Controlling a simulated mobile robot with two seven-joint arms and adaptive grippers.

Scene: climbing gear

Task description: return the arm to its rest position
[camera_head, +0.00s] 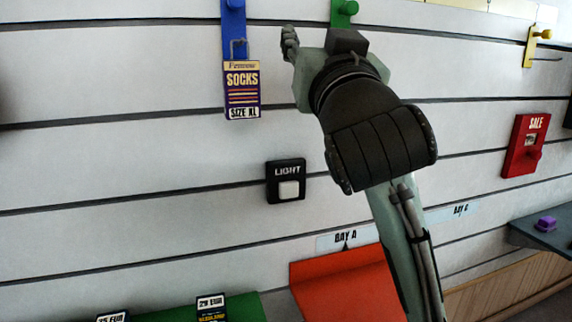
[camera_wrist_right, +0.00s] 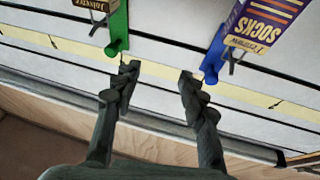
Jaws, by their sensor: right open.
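My right arm reaches up in front of the slatted wall in the head view, with its right gripper (camera_head: 290,44) beside the green hook (camera_head: 343,12). In the right wrist view the two fingers of this gripper (camera_wrist_right: 158,80) stand apart with nothing between them. The green hook (camera_wrist_right: 118,30) is near the left finger and the blue hook (camera_wrist_right: 214,55) is near the right finger in that view. A purple socks package (camera_head: 242,92) hangs on the blue hook (camera_head: 234,30); it also shows in the wrist view (camera_wrist_right: 262,22). My left gripper is not in view.
A LIGHT switch (camera_head: 287,182) and a red SALE box (camera_head: 526,145) are on the wall. A yellow hook (camera_head: 532,48) is at upper right. Below are a red bin (camera_head: 340,285), a green surface (camera_head: 245,306) with price tags, and a dark shelf (camera_head: 550,236) holding a purple block (camera_head: 546,222).

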